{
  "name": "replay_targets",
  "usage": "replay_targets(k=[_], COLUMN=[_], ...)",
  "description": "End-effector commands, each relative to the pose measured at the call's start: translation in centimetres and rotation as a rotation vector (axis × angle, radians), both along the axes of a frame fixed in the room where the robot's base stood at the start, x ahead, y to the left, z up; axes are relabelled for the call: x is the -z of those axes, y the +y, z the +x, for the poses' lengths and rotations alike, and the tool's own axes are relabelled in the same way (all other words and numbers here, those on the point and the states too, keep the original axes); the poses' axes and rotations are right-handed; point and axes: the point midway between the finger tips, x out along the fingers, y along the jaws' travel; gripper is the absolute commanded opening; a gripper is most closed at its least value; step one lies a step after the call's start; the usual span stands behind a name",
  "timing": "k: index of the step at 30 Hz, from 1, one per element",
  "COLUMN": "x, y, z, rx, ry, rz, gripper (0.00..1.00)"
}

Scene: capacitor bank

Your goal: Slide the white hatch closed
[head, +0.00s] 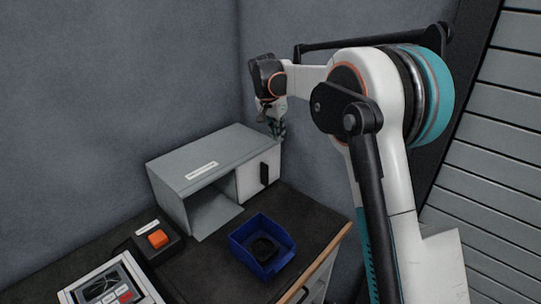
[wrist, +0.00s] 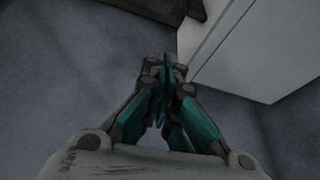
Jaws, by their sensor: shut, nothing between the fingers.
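The white hatch (head: 259,175) is a sliding panel with a black upright handle (head: 264,173) on the front of a grey cabinet (head: 182,174). It covers the right part of the cabinet front. The left part is an open, empty-looking gap. My gripper (head: 278,131) is above and behind the cabinet's right end in the head view, apart from the handle. In the wrist view my gripper (wrist: 165,75) has its teal fingers together with nothing between them. A pale box-like surface (wrist: 265,50) shows at the upper right there, likely the cabinet. The handle is not clear in that view.
A blue bin (head: 248,260) with a dark round item in it stands before the cabinet. An orange button (head: 158,239) on a black box and a control panel (head: 108,284) are at the left. Grey walls stand close behind. A slatted shutter (head: 500,130) is at the right.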

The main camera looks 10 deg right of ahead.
Motion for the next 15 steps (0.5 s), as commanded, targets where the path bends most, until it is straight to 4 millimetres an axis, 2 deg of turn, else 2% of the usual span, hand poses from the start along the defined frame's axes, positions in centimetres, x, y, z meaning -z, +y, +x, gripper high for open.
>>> replay_targets(k=[1,6,15], x=[0.8,3.2,4.9], y=[0.2,0.4,0.3], z=[1.3,3.7,4.7], rx=[0.025,0.094,0.127], ry=[0.005,0.015,0.018], rz=[-0.001,-0.009,-0.012], gripper=[0.0,0.0,0.0])
